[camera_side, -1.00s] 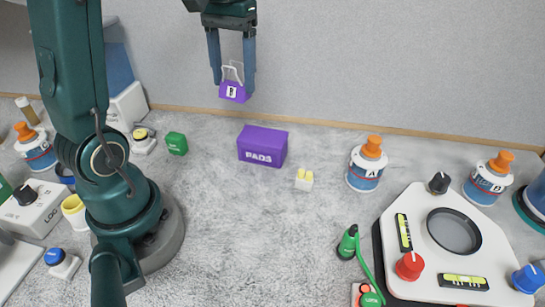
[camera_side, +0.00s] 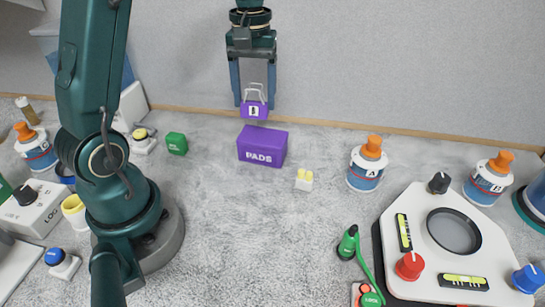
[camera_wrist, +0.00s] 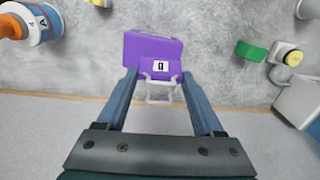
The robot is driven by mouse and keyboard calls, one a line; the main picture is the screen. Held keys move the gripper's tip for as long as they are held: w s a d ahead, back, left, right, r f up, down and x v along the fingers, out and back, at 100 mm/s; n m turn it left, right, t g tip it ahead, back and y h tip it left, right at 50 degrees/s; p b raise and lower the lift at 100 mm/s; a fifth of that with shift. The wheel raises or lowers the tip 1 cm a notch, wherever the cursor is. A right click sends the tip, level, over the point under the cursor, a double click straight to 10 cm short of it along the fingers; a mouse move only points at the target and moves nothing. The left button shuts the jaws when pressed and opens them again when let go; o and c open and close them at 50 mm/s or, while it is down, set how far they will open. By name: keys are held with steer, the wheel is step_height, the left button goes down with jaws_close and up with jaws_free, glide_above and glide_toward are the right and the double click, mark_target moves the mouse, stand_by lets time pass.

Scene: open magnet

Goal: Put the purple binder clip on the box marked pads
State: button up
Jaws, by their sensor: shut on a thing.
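The purple binder clip (camera_side: 254,110) has a white label and pale wire handles. My gripper (camera_side: 255,100) is shut on it by the handles and holds it up with its body hanging below the fingertips. The purple box marked PADS (camera_side: 262,147) stands on the bench below the clip. In the side view the clip shows just above the box's back edge; I cannot tell the exact gap. In the wrist view the clip (camera_wrist: 161,68) overlaps the box (camera_wrist: 150,42), between my gripper's fingers (camera_wrist: 160,90).
A small cream-and-yellow block (camera_side: 304,180) stands right of the box, and a green block (camera_side: 176,143) to its left. Bottle A (camera_side: 366,168) is further right. A white panel with knobs (camera_side: 425,260) fills the front right. The bench in front of the box is clear.

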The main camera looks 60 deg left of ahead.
mark_target(262, 117)
steer(key=shift+w+d+f, duration=0.45)
steer(key=shift+w+d, duration=0.05)
steer(key=shift+d, duration=0.05)
steer(key=shift+f, duration=2)
steer(key=o, duration=1.3)
steer(key=shift+f, duration=0.15)
steer(key=shift+o, duration=0.2)
